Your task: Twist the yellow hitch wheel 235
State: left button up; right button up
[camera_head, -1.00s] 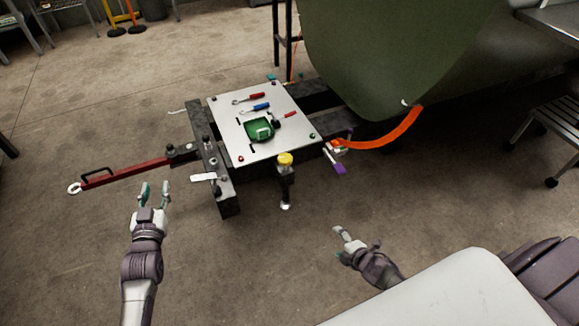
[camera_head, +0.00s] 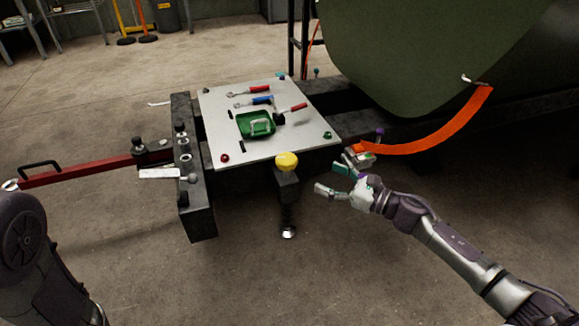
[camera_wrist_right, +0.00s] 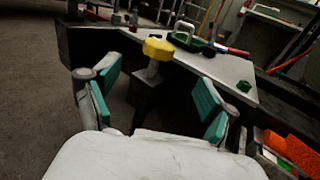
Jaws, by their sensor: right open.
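The yellow hitch wheel (camera_head: 287,161) is a small round knob on top of a dark upright jack post (camera_head: 287,190) at the near edge of the trailer frame. My right gripper (camera_head: 327,180) is to the right of the post and a little lower than the wheel, open and empty, fingers toward the post. In the right wrist view the yellow wheel (camera_wrist_right: 158,48) is ahead, between and beyond the two teal-padded fingers (camera_wrist_right: 155,92), not touching them. My left arm (camera_head: 40,265) shows at the lower left; its gripper is out of view.
A white plate (camera_head: 215,130) on the frame holds a green tray (camera_head: 256,124) and several hand tools. A red tow bar (camera_head: 85,171) extends left. An orange strap (camera_head: 435,135) hangs from the green fuselage (camera_head: 410,50) at right. The floor in front is clear.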

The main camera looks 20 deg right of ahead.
aim_at(286, 157)
jog(key=b+x, duration=0.5)
jog(key=x, duration=0.8)
jog(key=shift+w+a, duration=0.2)
jog(key=shift+w, duration=0.05)
jog(key=shift+r, duration=0.1)
